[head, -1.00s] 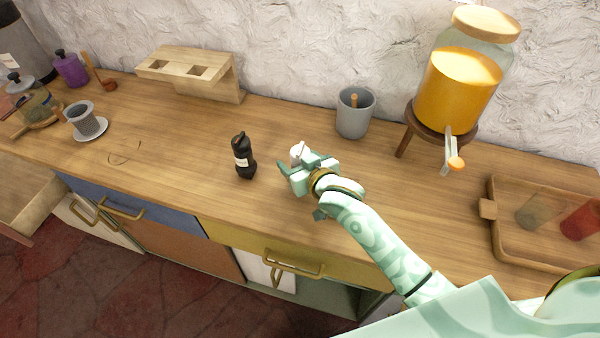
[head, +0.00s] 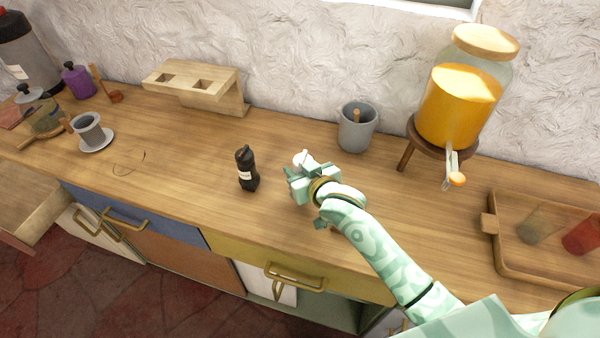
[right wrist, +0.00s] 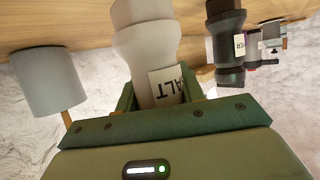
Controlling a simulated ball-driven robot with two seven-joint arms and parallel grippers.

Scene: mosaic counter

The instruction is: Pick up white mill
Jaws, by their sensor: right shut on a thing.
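The white mill (right wrist: 150,55) is between the fingers of my right gripper (right wrist: 152,98) in the right wrist view, with a label reading "ALT" in part. In the head view only the white top of the mill (head: 301,158) shows above my right gripper (head: 300,178); the hand hides the rest. The right gripper is shut on the mill. I cannot tell whether the mill's base touches the counter. A black mill (head: 247,168) stands upright to the left of the hand, and it also shows in the right wrist view (right wrist: 228,45). My left gripper is not in view.
A grey cup (head: 356,128) stands behind the hand. A juice dispenser (head: 462,100) on a wooden stand is behind right, and a wooden tray (head: 500,262) with two cups is at right. A wooden rack (head: 215,88) stands by the wall. The counter left of the black mill is mostly clear.

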